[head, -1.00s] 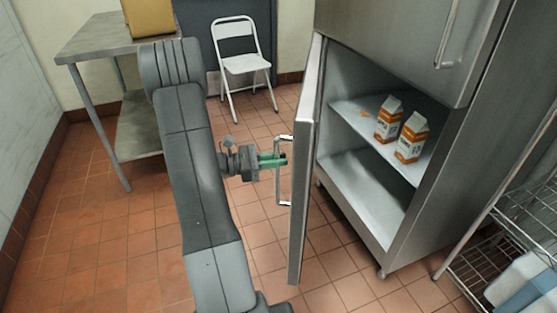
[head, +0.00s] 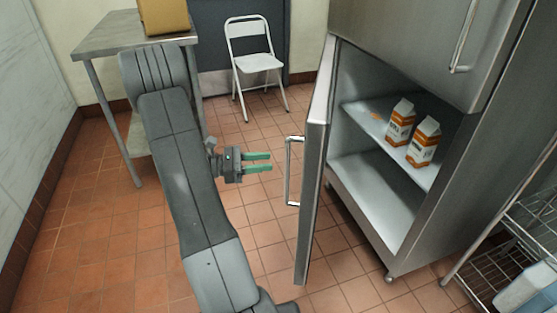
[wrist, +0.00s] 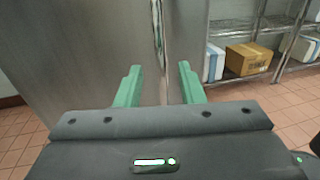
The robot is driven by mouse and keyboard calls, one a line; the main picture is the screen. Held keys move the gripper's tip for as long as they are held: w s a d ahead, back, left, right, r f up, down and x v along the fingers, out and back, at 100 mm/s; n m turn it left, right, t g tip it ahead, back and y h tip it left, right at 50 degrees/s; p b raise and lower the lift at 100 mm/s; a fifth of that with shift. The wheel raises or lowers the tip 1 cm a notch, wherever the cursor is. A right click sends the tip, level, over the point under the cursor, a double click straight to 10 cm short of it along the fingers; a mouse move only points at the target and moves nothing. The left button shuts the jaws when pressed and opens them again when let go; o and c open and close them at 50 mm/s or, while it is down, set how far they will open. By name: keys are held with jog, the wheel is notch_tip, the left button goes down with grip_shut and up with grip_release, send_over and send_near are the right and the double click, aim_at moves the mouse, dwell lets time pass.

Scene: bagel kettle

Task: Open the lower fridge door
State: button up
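The lower fridge door (head: 313,190) stands wide open in the head view, swung out toward my arm, and the shelves behind it show. Its upright bar handle (head: 290,172) is on the side facing my gripper (head: 271,162). My gripper is open and empty, a short gap to the left of the handle. In the wrist view the green fingers (wrist: 160,68) are spread apart, with the handle (wrist: 157,30) beyond them near the top and the door's metal face (wrist: 85,60) filling the left.
Two orange-and-white cartons (head: 411,131) stand on the fridge shelf (head: 362,112). The upper door (head: 400,40) is shut. A wire rack (head: 515,235) stands at right, a white folding chair (head: 257,62) behind, a metal table (head: 95,38) at left. Tiled floor around the door is clear.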

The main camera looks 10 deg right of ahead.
jog(key=a, duration=0.6)
jog(key=shift+w+a, duration=0.2)
jog(key=shift+w, duration=0.15)
jog(key=s+d, duration=0.1)
jog(key=d, duration=1.3)
jog(key=shift+s, duration=0.4)
